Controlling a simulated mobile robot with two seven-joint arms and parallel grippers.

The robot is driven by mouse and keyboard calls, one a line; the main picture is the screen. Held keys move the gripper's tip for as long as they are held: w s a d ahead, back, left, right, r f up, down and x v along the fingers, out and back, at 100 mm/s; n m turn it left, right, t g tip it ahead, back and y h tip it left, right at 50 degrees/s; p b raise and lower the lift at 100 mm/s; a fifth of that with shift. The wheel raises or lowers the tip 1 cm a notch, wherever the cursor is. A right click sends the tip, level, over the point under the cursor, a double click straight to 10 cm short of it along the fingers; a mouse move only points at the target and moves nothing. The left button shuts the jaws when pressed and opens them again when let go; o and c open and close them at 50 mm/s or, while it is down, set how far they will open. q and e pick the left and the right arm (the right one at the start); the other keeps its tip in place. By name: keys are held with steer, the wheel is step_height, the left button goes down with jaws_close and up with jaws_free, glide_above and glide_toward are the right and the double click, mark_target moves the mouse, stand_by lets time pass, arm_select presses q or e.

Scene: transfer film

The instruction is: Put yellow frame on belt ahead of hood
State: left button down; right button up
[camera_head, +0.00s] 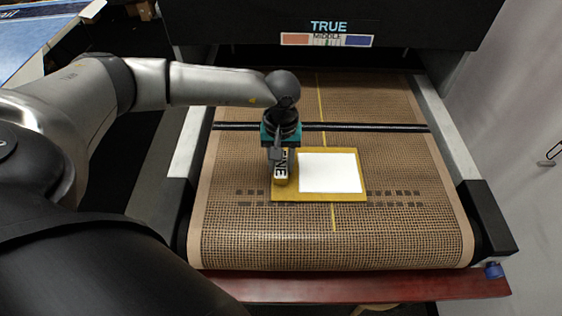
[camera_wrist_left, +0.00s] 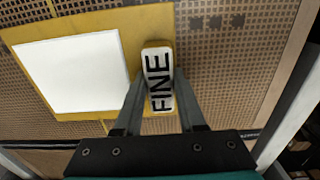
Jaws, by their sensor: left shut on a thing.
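The yellow frame (camera_head: 330,195) with a white sheet (camera_head: 330,172) in it appears flat at the belt's surface, near its front end; any small gap beneath is hard to tell. My left gripper (camera_head: 281,172) is over the frame's left part, shut on its raised handle marked FINE. The left wrist view shows the fingers on both sides of the FINE handle (camera_wrist_left: 158,80), beside the white sheet (camera_wrist_left: 75,75). The brown mesh belt (camera_head: 235,225) runs back toward the black hood (camera_head: 420,25), marked TRUE and MIDDLE. My right gripper is not in view.
A dark crossbar (camera_head: 370,127) spans the belt behind the frame. Pale side rails (camera_head: 450,130) flank the belt, and a red-brown ledge (camera_head: 400,288) lies in front. A blue-topped table (camera_head: 35,35) stands at the far left. The belt right of the frame is clear.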

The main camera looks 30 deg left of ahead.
arm_select(q)
steer(key=shift+f, duration=0.2)
steer(key=c, duration=0.5)
jaws_free()
steer(key=shift+r, duration=0.1)
steer(key=shift+r, duration=0.1)
step_height(320, 180, up, 12)
